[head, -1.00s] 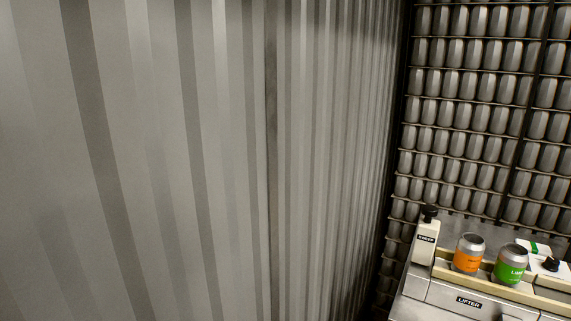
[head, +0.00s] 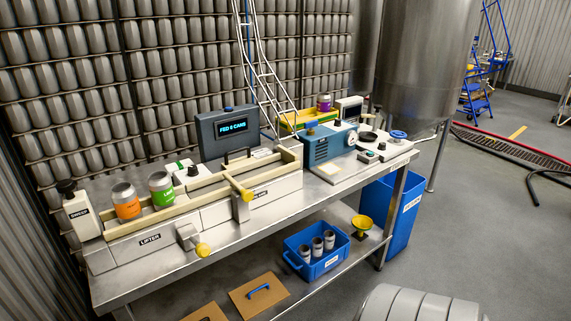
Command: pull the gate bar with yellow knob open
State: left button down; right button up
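A metal workbench carries the can line. A short beige bar with a yellow knob (head: 246,194) sticks out across the front rail near the middle of the bench; it looks like the gate bar. A second yellow knob (head: 203,250) sits lower, on a grey lever at the front of the LIFTER unit (head: 150,239). An orange can (head: 126,201) and a green can (head: 161,188) stand upright in the rail channel, left of the bar. Neither of my grippers shows in the head view.
A display (head: 228,130) reads "FED 0 CANS". A SWEEP block (head: 79,212) stands at the bench's left end. A blue machine (head: 322,146) stands to the right. On the lower shelf are a blue bin (head: 316,264) with cans and a yellow funnel (head: 362,224).

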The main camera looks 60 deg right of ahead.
aim_at(247, 195)
jog(key=z, duration=1.5)
